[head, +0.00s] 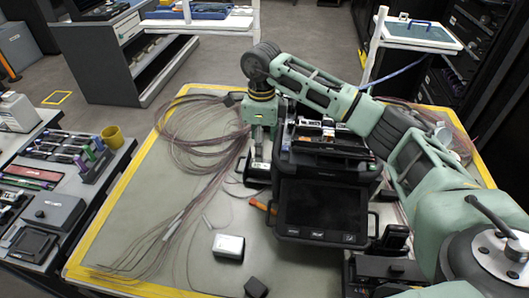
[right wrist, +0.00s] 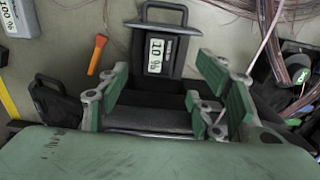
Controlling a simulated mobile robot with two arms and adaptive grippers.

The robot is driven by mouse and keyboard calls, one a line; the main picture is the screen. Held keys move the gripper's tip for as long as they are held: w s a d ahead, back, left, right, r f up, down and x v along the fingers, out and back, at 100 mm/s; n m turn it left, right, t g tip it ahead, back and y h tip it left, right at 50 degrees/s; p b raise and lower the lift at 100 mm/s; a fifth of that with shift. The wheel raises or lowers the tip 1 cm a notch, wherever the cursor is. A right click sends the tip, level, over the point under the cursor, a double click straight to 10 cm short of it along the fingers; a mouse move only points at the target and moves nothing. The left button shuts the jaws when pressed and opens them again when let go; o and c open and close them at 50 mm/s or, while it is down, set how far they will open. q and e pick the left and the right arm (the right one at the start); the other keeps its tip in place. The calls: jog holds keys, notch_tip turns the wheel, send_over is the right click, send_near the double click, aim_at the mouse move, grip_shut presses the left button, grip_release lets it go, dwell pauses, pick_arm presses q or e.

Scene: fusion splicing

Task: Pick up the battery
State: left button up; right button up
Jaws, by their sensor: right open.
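A black battery (right wrist: 177,58) with a looped handle and a pale display reading 10 % is at the side of the black splicer (head: 320,208). It also shows in the head view (head: 257,177), partly under my gripper. My right gripper (right wrist: 163,78) is open, its fingers on either side of the battery's lower part; I cannot tell whether they touch it. In the head view this gripper (head: 259,150) points down at the splicer's left side. A white block (head: 228,246) with a display lies on the mat; it shows cut off in the wrist view (right wrist: 20,18), reading about 100. My left gripper is not in view.
An orange-handled tool (right wrist: 97,54) lies beside the battery. Thin fibre bundles (head: 200,130) spread over the left of the mat (head: 180,260). A small black block (head: 255,287) lies near the front edge. A tool bench (head: 60,200) stands at the left.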

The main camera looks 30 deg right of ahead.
aim_at(261, 164)
notch_tip(261, 164, down, 2)
jog(key=shift+f, duration=0.15)
jog(key=shift+s+f+p, duration=0.1)
jog(key=shift+f+p, duration=0.25)
jog(key=shift+p, duration=0.05)
notch_tip(261, 164, down, 4)
jog(key=shift+a+r+p, duration=0.15)
jog(key=shift+p, duration=0.35)
jog(key=shift+f, duration=0.45)
jog(key=c, duration=0.9)
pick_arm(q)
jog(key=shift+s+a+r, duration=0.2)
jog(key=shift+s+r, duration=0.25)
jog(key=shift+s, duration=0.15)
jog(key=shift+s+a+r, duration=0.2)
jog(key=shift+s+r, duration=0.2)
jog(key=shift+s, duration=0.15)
pick_arm(e)
jog(key=shift+w, duration=0.2)
grip_shut()
